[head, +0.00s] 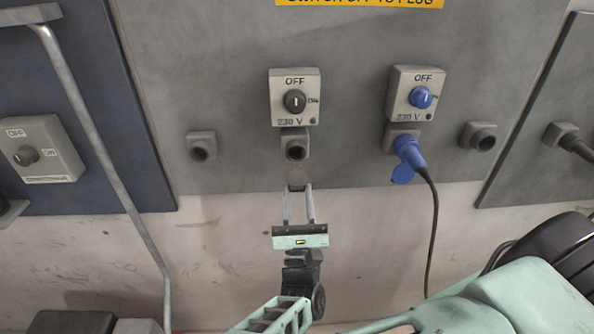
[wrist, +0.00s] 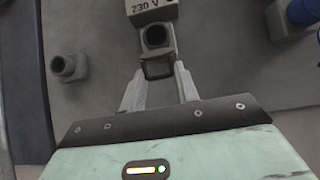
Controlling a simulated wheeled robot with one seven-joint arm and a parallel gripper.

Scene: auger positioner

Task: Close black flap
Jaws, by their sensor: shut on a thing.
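The black socket (head: 295,150) sits on the grey panel below the switch box with the black knob (head: 296,101). Its dark round opening is uncovered. The black flap (head: 296,177) hangs down below the opening. My gripper (head: 298,188) reaches up from below, with its fingertips on either side of the flap. In the wrist view the flap (wrist: 157,68) sits between the two fingertips (wrist: 158,76), just under the open socket (wrist: 155,38). The gripper is shut on the flap.
To the right, a blue plug (head: 408,152) with a hanging cable (head: 433,235) sits in a socket under a blue-knob switch (head: 420,97). Capped fittings (head: 201,146) and (head: 479,138) flank the sockets. A metal pipe (head: 100,150) runs down at the left.

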